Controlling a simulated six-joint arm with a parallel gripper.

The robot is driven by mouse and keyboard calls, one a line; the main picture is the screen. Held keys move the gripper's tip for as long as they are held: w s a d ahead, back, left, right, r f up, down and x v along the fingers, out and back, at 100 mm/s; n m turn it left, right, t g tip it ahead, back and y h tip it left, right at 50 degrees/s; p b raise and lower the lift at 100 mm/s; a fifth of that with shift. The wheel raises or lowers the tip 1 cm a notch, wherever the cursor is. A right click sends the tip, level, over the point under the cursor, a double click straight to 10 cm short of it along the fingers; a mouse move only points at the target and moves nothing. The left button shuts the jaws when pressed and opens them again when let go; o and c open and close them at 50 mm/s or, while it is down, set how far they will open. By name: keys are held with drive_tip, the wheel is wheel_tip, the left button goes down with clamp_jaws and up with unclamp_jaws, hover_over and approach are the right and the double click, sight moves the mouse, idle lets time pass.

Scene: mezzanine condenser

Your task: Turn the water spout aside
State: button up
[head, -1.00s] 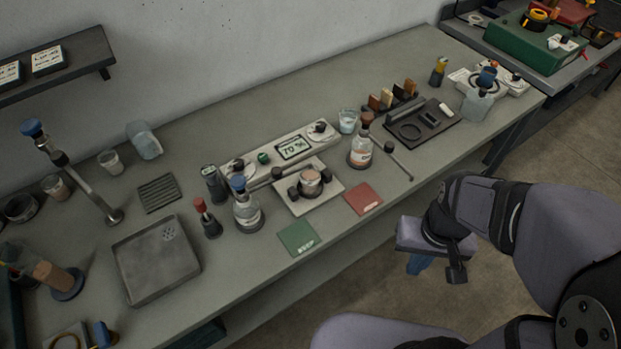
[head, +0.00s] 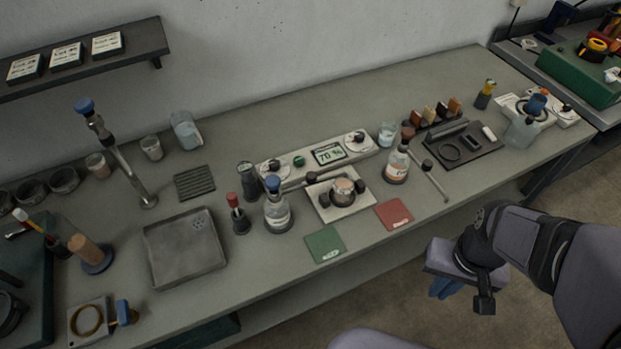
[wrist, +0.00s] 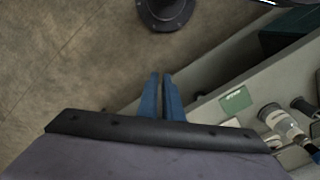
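The water spout (head: 125,170) is a metal pipe with a blue-topped head. It rises from a round foot on the left of the bench, behind the square grey basin (head: 186,248), and shows only in the head view. I cannot tell which way its outlet points. My gripper (head: 444,289) is off the bench's front edge, over the floor, far to the right of the spout. Its blue fingers show in the wrist view (wrist: 161,80) with a narrow gap between them and nothing held.
A ribbed mat (head: 194,183), a red-topped bottle (head: 238,217) and a blue-topped flask (head: 277,212) stand near the basin. A wood-handled tool on a blue base (head: 90,255) is left of it. A wall shelf (head: 135,47) hangs above. The bench front has green (head: 325,245) and red cards (head: 394,214).

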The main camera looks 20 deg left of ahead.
sight(314, 179)
drive_tip(key=o, duration=0.5)
drive_tip(key=shift+w+f, duration=0.1)
drive_tip(key=shift+w, duration=0.05)
drive_tip(key=shift+o, duration=1.1)
drive_tip(key=w, duration=0.1)
drive_tip(key=w+f+t+b, duration=0.1)
drive_tip(key=w, duration=0.1)
drive_tip(key=w+f+n+t+b, duration=0.1)
drive_tip(key=w, duration=0.1)
drive_tip(key=shift+a+f, duration=0.25)
drive_tip(key=shift+a, duration=0.1)
drive_tip(key=w+a+f+n+t+y+b, duration=0.1)
drive_tip(key=w+a+n+t+y+b, duration=0.25)
drive_tip(key=w+a+t+b, duration=0.7)
drive_tip(key=w+a+r+n+y, duration=0.1)
drive_tip(key=w+a+n+y, duration=0.15)
drive_tip(key=a, duration=0.35)
drive_tip(key=w+a+r+n+y, duration=0.2)
drive_tip(key=w+a+y, duration=0.15)
drive_tip(key=a, duration=0.35)
drive_tip(key=s+a+y+b, duration=0.1)
drive_tip(key=a, duration=0.1)
drive_tip(key=s+a+n+g+y+b, duration=0.1)
drive_tip(key=s+a+y+b, duration=0.2)
drive_tip(key=s+a+y, duration=0.1)
drive_tip(key=shift+a+f+n+g+b, duration=0.25)
drive_tip(key=shift+a+n+g+b, duration=0.05)
drive_tip(key=shift+a+g+b, duration=0.1)
drive_tip(key=p+x, duration=0.2)
drive_tip(key=x, duration=0.5)
